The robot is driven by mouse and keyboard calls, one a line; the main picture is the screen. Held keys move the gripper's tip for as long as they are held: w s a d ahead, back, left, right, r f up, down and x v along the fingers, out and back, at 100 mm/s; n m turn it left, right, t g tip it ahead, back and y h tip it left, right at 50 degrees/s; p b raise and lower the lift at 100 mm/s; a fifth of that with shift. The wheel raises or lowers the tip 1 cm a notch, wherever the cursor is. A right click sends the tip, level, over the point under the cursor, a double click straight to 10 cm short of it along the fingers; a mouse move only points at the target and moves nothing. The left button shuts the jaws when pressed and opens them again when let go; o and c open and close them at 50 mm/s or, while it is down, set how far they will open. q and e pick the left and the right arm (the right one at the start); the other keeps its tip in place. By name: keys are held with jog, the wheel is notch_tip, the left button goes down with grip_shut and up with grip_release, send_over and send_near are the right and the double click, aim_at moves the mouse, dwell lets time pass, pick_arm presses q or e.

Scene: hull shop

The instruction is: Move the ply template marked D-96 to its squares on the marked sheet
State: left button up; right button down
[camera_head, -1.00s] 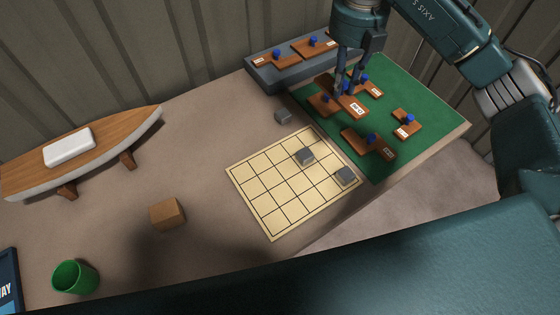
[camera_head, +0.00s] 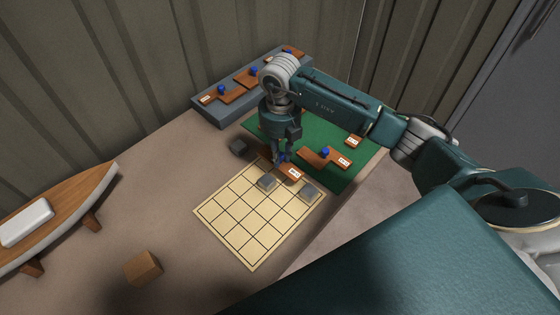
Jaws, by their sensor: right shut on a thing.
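My right gripper (camera_head: 282,158) is shut on a brown ply template (camera_head: 287,168) and holds it over the upper corner of the marked sheet, by the mat. Its white label is too small to read, and the gripper hides part of it. The marked sheet (camera_head: 246,240) is pale yellow with a black grid. My left gripper is not in view.
A green mat (camera_head: 363,160) holds other templates with blue knobs, one (camera_head: 312,157) near its middle. A grey rack (camera_head: 210,112) at the back bears more. A dark block (camera_head: 238,147) stands beside the sheet. A wooden block (camera_head: 144,268) and boat model (camera_head: 62,213) are left.

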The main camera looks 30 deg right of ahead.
notch_tip(320, 180, down, 4)
jog(key=shift+f+p, duration=0.1)
jog(key=shift+p, duration=0.25)
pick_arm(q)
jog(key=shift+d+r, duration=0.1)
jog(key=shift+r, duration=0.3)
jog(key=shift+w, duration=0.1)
pick_arm(e)
jog(key=shift+f, duration=0.15)
jog(key=c, duration=1.9)
grip_release()
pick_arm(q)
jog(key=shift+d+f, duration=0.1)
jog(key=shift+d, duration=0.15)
